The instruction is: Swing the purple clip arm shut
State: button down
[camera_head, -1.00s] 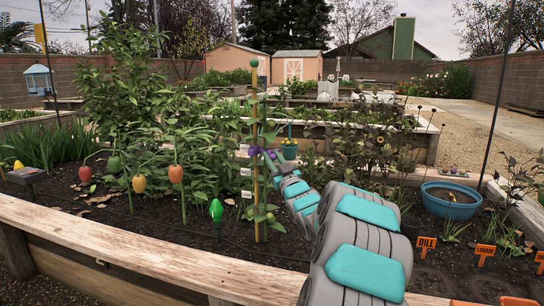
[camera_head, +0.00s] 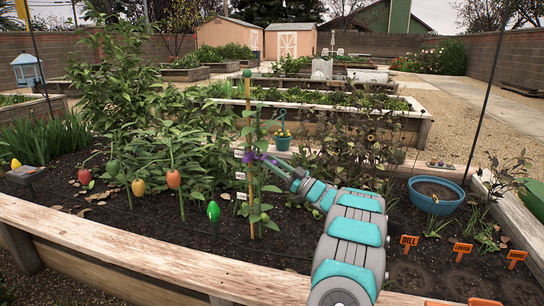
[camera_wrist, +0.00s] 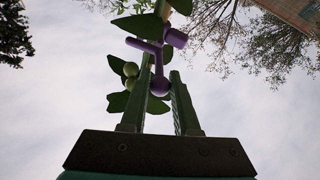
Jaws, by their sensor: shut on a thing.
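The purple clip (camera_head: 249,157) sits on an upright wooden stake (camera_head: 249,120) with a green ball on top, among the stems of a leafy plant. Its purple arm sticks out to the right, toward my gripper (camera_head: 273,164). In the wrist view the purple clip arm (camera_wrist: 159,66) ends in a round knob (camera_wrist: 160,87) between the two fingers of my gripper (camera_wrist: 161,82). The fingers are shut on the arm near this knob. Green leaves and small green fruits hang close by the left finger. The far side of the clip is hidden.
White tags (camera_head: 240,175) hang along the stake. A green bulb-shaped marker (camera_head: 213,211) and red and orange fruit-shaped ones stand left. A blue pot (camera_head: 436,194) and orange signs (camera_head: 409,241) are right. The wooden bed edge (camera_head: 130,252) runs along the front.

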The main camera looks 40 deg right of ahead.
jog(key=shift+d+r+n+g+y+p, duration=0.1)
jog(key=shift+d+n+g+y+p, duration=0.25)
jog(key=shift+y+p, duration=0.3)
jog(key=shift+d+r+n+g+y+p, duration=0.15)
jog(key=shift+n+y+p, duration=0.3)
jog(key=shift+y, duration=0.4)
jog(key=shift+f, duration=0.2)
jog(key=c, duration=0.7)
grip_release()
jog(key=shift+w, duration=0.1)
jog(key=shift+o, duration=0.2)
jog(key=shift+f, duration=0.1)
jog(key=v, duration=0.7)
jog(key=shift+s+b, duration=0.3)
jog(key=shift+s, duration=0.05)
jog(key=shift+d+f, duration=0.1)
jog(key=shift+d, duration=0.1)
